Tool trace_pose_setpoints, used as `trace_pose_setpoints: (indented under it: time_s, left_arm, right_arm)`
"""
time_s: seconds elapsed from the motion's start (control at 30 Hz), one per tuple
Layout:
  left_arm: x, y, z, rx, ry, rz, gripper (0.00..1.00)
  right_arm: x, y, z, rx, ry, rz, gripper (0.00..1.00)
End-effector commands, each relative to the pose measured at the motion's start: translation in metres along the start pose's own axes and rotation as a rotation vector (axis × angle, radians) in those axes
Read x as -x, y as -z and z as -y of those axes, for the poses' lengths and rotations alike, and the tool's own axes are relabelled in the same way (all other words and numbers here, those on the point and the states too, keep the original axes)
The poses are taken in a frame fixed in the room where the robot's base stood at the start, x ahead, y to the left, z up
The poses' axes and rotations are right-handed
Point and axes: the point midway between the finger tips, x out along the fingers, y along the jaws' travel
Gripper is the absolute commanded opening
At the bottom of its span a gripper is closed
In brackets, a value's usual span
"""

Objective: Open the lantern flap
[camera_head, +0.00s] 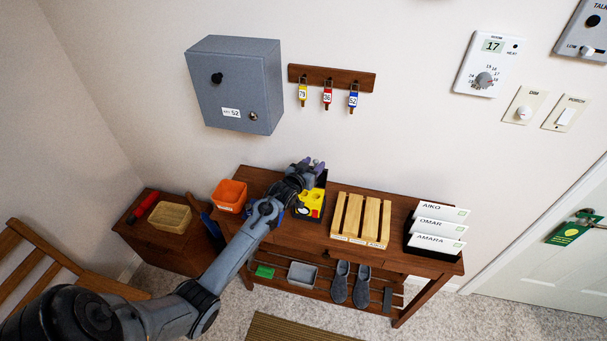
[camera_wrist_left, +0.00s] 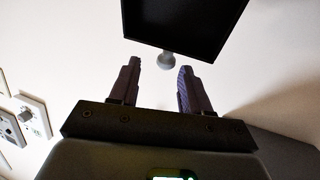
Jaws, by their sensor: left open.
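A dark square panel (camera_wrist_left: 185,22) with a small round grey knob (camera_wrist_left: 166,59) at its near edge fills the top of the left wrist view. It looks like the lantern flap, though I cannot be sure. In the head view a black and yellow object (camera_head: 312,204) stands on the wooden table, partly hidden behind my left gripper (camera_head: 311,164). My left gripper also shows in the wrist view (camera_wrist_left: 160,68). Its two fingers are apart and empty, with the knob just beyond and between their tips. I cannot tell whether it touches them. My right gripper is not in view.
On the table (camera_head: 262,178), an orange bin (camera_head: 230,195) stands left of the gripper. A slatted wooden rack (camera_head: 361,219) and a card holder (camera_head: 434,228) stand to the right. A grey wall cabinet (camera_head: 232,85) and a key rack (camera_head: 332,78) hang above.

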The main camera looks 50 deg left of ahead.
Motion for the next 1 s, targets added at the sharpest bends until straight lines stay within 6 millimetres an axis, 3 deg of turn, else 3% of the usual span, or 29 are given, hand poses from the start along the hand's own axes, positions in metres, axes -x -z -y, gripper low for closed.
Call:
trace_pose_setpoints:
  time_s: [0.5, 0.7, 1.0]
  left_arm:
    - [0.079, -0.001, 0.0, 0.0, 0.001, 0.002, 0.47]
    - [0.091, 0.0, 0.0, 0.0, 0.0, 0.0, 0.47]
    - [0.093, 0.0, 0.0, 0.0, 0.001, 0.001, 0.47]
  right_arm:
    - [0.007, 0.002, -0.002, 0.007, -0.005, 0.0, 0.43]
    - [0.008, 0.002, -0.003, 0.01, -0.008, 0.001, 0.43]
    - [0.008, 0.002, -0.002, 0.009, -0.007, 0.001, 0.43]
